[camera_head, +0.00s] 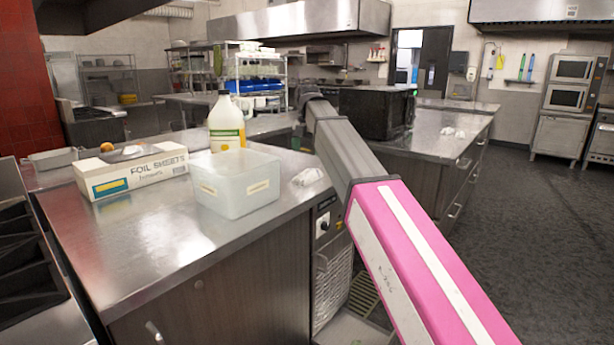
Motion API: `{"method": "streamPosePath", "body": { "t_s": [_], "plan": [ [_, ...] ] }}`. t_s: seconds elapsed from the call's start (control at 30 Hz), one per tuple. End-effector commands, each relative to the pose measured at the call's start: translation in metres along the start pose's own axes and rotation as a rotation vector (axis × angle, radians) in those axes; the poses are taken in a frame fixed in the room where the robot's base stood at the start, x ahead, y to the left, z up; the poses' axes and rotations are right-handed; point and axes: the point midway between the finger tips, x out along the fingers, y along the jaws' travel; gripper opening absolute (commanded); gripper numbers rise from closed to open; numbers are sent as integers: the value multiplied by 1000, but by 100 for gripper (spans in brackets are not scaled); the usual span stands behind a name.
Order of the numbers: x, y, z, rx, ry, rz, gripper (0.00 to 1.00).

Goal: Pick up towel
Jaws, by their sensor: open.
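A small crumpled white thing (307,177), which looks like a folded towel, lies on the near steel counter (150,235), close to its right edge and just right of a translucent plastic bin. Two more small white things (448,131) lie on the counter further back at right; they are too small to tell whether they are towels. My arm reaches from the lower right up toward the middle, passing to the right of the near crumpled thing. My gripper does not show; the far end of the arm ends in a dark joint.
The bin (238,184), a foil sheets box (132,171) and a yellow-labelled jug (226,122) stand on the near counter. A black oven-like box (377,113) sits on the back counter. Dark floor (550,220) is open at right.

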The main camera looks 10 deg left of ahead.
Motion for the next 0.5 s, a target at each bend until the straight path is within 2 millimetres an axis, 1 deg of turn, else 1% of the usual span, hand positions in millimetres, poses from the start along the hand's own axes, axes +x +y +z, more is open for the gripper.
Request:
{"method": "streamPosePath", "body": {
  "t_s": [0.03,0.2,0.4,0.5],
  "plan": [
    [9,-1,-1,1,1,-2,92],
    [34,-1,0,2,1,-1,92],
    [45,-1,0,2,0,-1,92],
    [55,-2,1,2,0,-1,92]
  ]
}}
